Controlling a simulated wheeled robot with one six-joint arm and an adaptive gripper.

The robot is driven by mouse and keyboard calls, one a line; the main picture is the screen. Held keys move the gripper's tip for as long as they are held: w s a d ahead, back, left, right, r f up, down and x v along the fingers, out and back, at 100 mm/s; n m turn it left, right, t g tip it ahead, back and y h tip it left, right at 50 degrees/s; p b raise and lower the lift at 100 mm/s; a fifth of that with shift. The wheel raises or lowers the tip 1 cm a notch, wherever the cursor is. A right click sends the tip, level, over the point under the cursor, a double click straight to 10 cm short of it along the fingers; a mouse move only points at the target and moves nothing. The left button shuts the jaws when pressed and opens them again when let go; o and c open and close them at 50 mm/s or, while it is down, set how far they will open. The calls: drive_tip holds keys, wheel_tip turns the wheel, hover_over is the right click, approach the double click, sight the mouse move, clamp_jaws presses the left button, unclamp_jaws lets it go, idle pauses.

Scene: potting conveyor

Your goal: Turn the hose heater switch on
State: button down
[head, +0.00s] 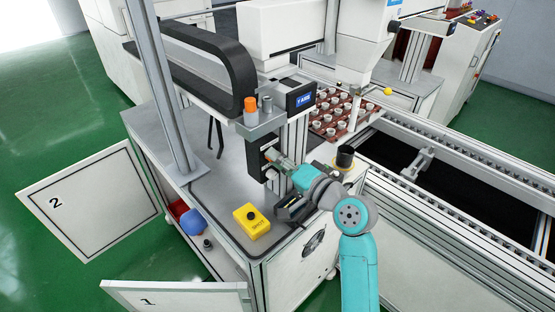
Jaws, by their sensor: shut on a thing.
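A black upright box (255,160) is mounted on the metal post above the grey cabinet top. My gripper (271,156) is at the right side of this box, at the end of my teal arm. Its fingers are shut on a small part at the box's face, where the hose heater switch seems to be. The fingers cover that part, so its position and any marking on it are hidden.
A yellow box with a black button (252,221) stands on the cabinet top (215,195). Orange and grey knobs (250,106) sit above the black box. A tray of small cups (342,108) lies behind. Open doors numbered 2 (90,200) and 1 (190,296) stick out.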

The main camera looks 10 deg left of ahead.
drive_tip(key=shift+m, duration=0.8)
drive_tip(key=c, duration=1.2)
unclamp_jaws()
drive_tip(key=v, duration=1.2)
drive_tip(key=shift+f, duration=0.1)
